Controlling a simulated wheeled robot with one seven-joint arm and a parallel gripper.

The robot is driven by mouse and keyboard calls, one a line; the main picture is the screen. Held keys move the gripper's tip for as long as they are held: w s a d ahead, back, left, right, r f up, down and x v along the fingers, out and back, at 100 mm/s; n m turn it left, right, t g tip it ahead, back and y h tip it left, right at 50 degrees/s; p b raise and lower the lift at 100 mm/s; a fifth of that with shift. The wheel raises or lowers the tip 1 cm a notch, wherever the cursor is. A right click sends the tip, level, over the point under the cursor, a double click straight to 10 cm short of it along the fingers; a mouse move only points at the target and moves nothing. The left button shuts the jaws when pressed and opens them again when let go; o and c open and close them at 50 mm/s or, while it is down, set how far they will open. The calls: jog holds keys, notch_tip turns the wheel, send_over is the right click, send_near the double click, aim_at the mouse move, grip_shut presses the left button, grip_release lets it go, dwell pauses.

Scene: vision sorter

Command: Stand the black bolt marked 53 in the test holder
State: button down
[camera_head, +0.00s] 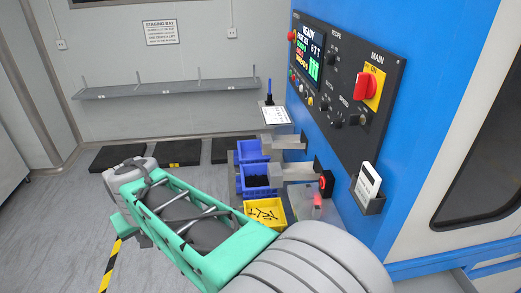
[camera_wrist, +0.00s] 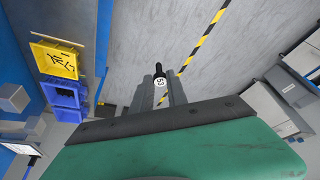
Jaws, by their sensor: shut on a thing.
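My gripper (camera_wrist: 160,88) is shut on the black bolt (camera_wrist: 158,69) in the wrist view. The bolt's white round face reads 53, and its dark shaft sticks out beyond the grey fingers. The held bolt is over open floor, well apart from the bins and the machine. In the head view my green arm hides the fingers and the bolt. I cannot make out for sure which thing is the test holder.
A yellow bin (camera_head: 283,223) of black bolts stands beside two blue bins (camera_head: 262,194) along the blue machine (camera_head: 345,160). Grey metal chutes (camera_head: 290,172) jut out above them. A shelf with upright pegs (camera_head: 170,90) runs along the back wall.

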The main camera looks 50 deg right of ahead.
jog(key=s+d+r+m+g+h+b, duration=0.1)
jog(key=d+r+m, duration=0.25)
jog(key=d, duration=0.65)
jog(key=s+d+r+m+g+h, duration=0.15)
jog(key=d+m, duration=0.35)
jog(key=d, duration=0.6)
jog(key=s+d+r+m+g+b, duration=0.1)
jog(key=s+d+m+g+b, duration=0.2)
jog(key=s+d+m, duration=1)
jog(key=s+d+b, duration=0.1)
jog(key=s+d, duration=0.4)
jog(key=d, duration=0.4)
jog(key=shift+s+d+r, duration=0.25)
jog(key=shift+d+r, duration=0.1)
jog(key=shift+r, duration=0.05)
jog(key=shift+m+g, duration=0.25)
